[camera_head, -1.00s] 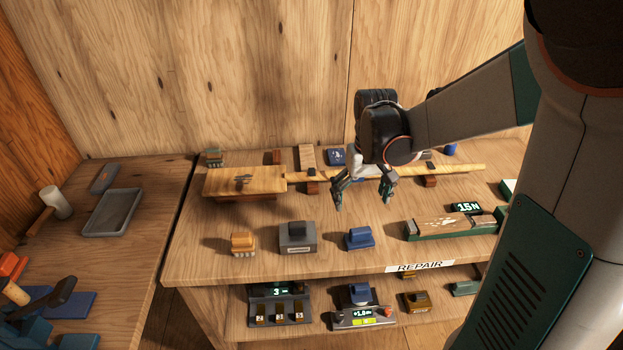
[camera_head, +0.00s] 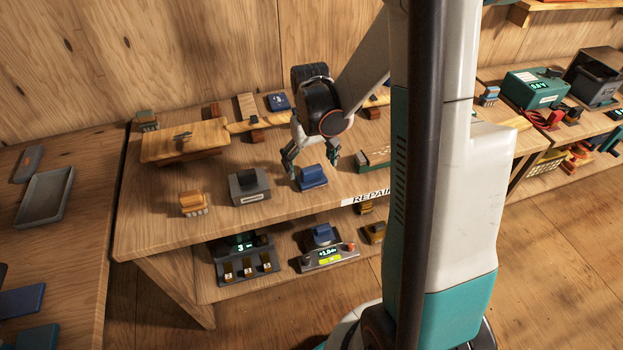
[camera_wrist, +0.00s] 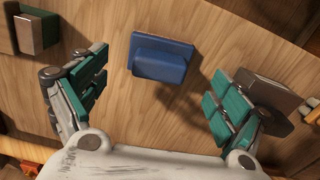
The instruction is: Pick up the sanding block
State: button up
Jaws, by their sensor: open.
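A blue block with a raised grip (camera_head: 312,177), which looks like the sanding block, sits on the repair bench near its front edge. It also shows in the wrist view (camera_wrist: 160,60), between and beyond the open fingers. My gripper (camera_head: 311,162) is open and empty, just above and behind the blue block. In the wrist view its green-padded fingers (camera_wrist: 153,92) stand wide apart on either side, not touching the block.
A grey block with a dark top (camera_head: 250,186) and an orange brush-like block (camera_head: 193,203) stand left of the blue block. A green-and-wood piece (camera_head: 374,158) lies to its right. A wooden board (camera_head: 185,143) is behind. A lower shelf holds several devices.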

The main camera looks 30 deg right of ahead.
aim_at(312, 168)
notch_tip(312, 168, down, 4)
jog(key=shift+s+f+b, duration=0.1)
jog(key=shift+f+b, duration=0.1)
jog(key=shift+b, duration=0.7)
jog(key=shift+r, duration=0.1)
jog(key=c, duration=1.2)
notch_tip(312, 168, up, 20)
jog(key=p, duration=0.7)
